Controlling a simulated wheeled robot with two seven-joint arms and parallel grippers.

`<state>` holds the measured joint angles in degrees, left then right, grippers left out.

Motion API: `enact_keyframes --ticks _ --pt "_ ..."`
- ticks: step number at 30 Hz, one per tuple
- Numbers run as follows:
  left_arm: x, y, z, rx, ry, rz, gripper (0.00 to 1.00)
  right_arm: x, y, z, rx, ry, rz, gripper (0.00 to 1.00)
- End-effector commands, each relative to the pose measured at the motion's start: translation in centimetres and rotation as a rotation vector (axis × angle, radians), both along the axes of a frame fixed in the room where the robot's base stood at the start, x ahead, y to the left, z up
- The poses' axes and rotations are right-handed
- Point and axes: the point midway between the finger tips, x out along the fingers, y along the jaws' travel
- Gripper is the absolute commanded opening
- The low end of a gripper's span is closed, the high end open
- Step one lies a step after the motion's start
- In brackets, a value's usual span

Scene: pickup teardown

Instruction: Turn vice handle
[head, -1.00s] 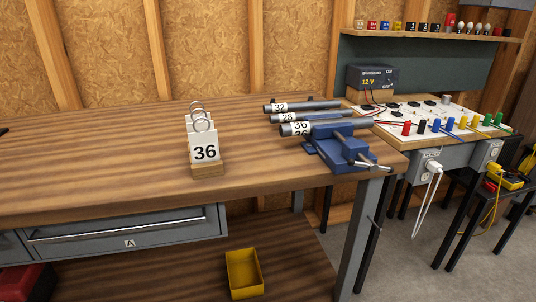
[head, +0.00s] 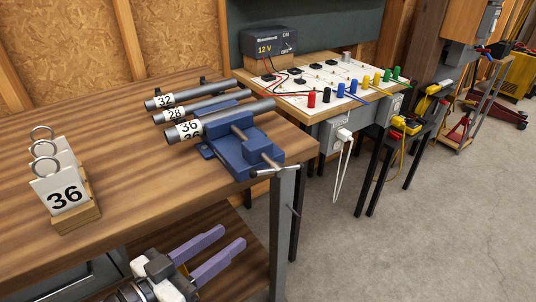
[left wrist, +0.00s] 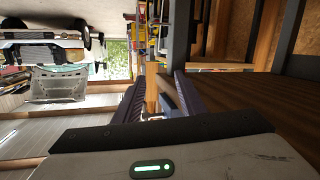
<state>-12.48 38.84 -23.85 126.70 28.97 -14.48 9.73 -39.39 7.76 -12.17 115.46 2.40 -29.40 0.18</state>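The blue vice (head: 238,158) is on the workbench's right end, clamped around a grey pipe marked 36 (head: 240,111). Its metal handle bar (head: 266,172) crosses the screw at the vice's front and sticks out past the bench edge. My left gripper (head: 232,236), with purple fingers, is in front of and below the bench edge, lower than the handle and apart from it. Its fingers are spread with nothing between them. The fingers also show in the left wrist view (left wrist: 158,92), where the vice cannot be made out. My right gripper is out of view.
Pipes marked 32 (head: 180,93) and 28 (head: 205,106) lie behind the vice. A holder with 36 tags (head: 68,194) stands at the bench's left. A bench leg (head: 283,215) is right of my gripper. Open floor (head: 400,240) lies to the right.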

Motion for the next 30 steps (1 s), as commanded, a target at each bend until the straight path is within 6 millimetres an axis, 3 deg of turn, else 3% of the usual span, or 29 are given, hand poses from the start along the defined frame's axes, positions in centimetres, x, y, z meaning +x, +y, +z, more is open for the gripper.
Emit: enact_keyframes --ticks 1,3,6,9,14,30 --pt "0.3 -0.3 3.9 -0.016 -0.047 -0.054 0.37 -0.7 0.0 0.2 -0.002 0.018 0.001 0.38" --pt "0.2 -0.6 7.2 -0.051 -0.076 -0.107 0.37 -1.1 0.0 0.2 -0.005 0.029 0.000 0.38" --pt "0.0 -0.8 10.6 -0.084 -0.098 -0.159 0.37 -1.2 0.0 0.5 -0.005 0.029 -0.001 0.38" --pt "-0.3 -0.8 12.3 -0.105 -0.105 -0.186 0.37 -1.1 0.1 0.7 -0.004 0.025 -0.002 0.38" --pt "0.2 -1.5 13.1 -0.119 -0.108 -0.195 0.37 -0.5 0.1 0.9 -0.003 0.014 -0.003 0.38" --pt "5.5 -7.9 13.0 -0.115 -0.107 -0.194 0.37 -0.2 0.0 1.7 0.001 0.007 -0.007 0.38"
